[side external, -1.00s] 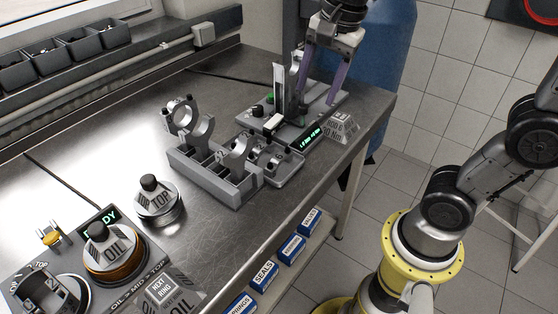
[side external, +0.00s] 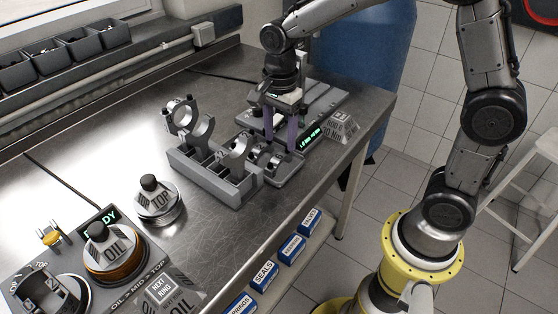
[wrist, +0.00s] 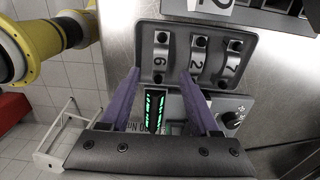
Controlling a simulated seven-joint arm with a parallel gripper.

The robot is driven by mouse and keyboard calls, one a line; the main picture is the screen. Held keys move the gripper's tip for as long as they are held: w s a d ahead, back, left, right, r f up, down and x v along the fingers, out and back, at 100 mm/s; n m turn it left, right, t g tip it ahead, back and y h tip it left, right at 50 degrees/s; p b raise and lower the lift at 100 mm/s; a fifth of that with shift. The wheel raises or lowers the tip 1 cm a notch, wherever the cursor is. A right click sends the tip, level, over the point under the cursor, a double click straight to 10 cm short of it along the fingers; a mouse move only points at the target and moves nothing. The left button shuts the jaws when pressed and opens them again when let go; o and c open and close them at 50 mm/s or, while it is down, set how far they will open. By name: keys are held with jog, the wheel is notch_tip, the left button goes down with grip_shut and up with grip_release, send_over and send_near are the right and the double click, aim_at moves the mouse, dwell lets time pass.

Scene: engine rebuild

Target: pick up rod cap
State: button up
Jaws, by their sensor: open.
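Three metal rod caps lie in a row in a grey tray (wrist: 180,82), seen in the wrist view: one marked 6 (wrist: 160,62), one marked 2 (wrist: 197,60) and one marked 7 (wrist: 232,64). In the side view the caps (side external: 270,161) are small and partly hidden behind the fingers. My gripper (side external: 280,133) points down over the tray, with two purple fingers apart and nothing between them. In the wrist view the gripper (wrist: 161,74) has its fingertips on either side of the cap marked 6. Contact cannot be told.
A grey rack (side external: 215,181) with upright connecting rods (side external: 203,130) stands left of the tray. A device with a green display (side external: 310,137) and a labelled block (side external: 342,127) are close on the right.

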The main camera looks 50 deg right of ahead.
aim_at(279, 156)
jog(key=shift+a+f, duration=0.15)
jog(key=shift+f, duration=1.25)
jog(key=shift+a+f, duration=0.1)
jog(key=shift+f, duration=1.3)
grip_shut()
